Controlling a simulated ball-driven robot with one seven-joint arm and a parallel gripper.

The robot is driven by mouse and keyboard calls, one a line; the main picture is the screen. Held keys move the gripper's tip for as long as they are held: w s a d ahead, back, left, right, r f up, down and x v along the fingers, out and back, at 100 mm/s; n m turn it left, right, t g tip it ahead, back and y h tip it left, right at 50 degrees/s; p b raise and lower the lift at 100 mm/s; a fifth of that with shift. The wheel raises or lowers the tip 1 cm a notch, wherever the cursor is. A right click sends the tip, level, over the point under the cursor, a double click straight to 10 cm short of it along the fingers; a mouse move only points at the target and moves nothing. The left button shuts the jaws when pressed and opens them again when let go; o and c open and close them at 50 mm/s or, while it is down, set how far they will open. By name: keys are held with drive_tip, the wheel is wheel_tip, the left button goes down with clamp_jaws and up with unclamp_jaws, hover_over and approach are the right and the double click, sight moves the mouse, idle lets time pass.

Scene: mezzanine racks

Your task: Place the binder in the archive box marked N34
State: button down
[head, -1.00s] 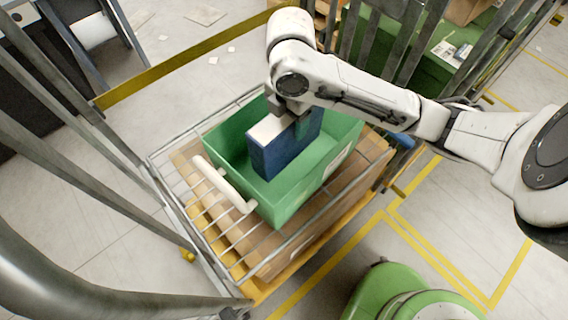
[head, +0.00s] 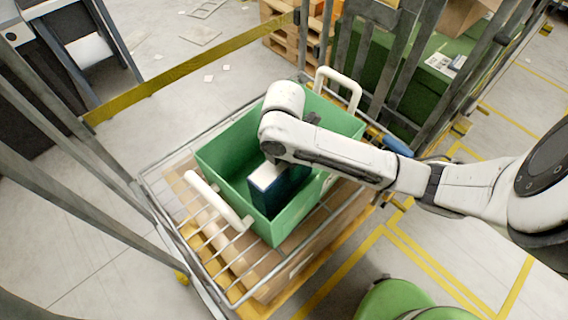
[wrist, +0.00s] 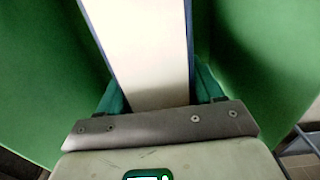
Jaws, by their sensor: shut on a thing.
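The binder (head: 285,190) is blue with a white edge facing up. It stands upright inside a green box (head: 298,216) with white handles. In the wrist view the binder's white edge (wrist: 140,45) runs between the green fingers of my gripper (wrist: 158,92), which is shut on it. Green box walls (wrist: 35,80) show on both sides there. In the head view my arm's end hides the gripper and part of the binder. Whether the binder touches the box floor is hidden. I cannot read an N34 mark on the box.
The green box stands on a wire-edged shelf (head: 205,235) with cardboard and a yellow edge beneath it. Grey metal posts (head: 85,150) rise at the left. A yellow bar (head: 190,68) crosses behind. Another green surface (head: 435,80) lies behind bars at the upper right.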

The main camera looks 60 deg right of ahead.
drive_tip(key=shift+f, duration=0.35)
drive_tip(key=shift+f, duration=0.2)
drive_tip(key=shift+c, duration=0.8)
unclamp_jaws()
drive_tip(key=shift+r, duration=0.1)
wheel_tip(320, 180, up, 12)
drive_tip(key=shift+r+p, duration=0.15)
drive_tip(key=shift+p, duration=0.5)
